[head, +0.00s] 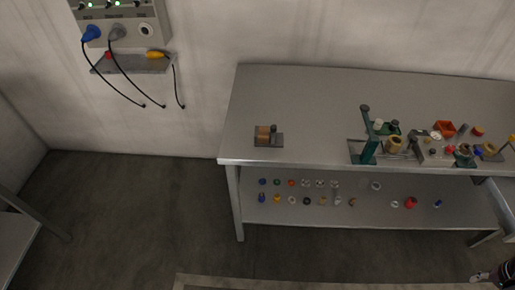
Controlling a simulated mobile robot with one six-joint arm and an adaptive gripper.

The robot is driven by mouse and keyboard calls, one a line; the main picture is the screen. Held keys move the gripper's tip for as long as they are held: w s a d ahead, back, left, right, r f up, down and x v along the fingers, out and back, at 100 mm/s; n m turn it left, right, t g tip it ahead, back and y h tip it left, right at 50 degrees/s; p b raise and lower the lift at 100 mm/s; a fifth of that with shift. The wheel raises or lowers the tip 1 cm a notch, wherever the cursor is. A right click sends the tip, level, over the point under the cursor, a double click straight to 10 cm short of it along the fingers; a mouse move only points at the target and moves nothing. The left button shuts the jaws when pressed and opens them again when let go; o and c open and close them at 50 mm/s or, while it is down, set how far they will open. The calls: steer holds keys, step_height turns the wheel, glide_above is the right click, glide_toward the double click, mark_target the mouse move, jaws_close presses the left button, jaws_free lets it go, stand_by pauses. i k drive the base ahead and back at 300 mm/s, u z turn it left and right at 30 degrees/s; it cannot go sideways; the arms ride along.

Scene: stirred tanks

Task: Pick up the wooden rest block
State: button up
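A small brown block, which looks like the wooden rest block (262,134), sits on a flat grey plate (277,144) near the left end of the metal workbench (310,100). A small dark part stands beside it on the plate. At the bottom right corner a dark shape with a pale tip, probably my gripper (480,277), is partly cut off by the frame. It is far from the block, and its fingers are too small and dark to read.
A green stand (369,135) and several small coloured parts crowd the bench's right half. Several small parts sit on the lower shelf (260,212). A wall box (122,22) with cables hangs at the upper left. The bench top around the block is clear.

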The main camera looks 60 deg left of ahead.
mark_target(263, 130)
steer(key=k, duration=1.4)
steer(key=u, duration=2.3)
steer(key=i, duration=1)
steer(key=z, duration=0.15)
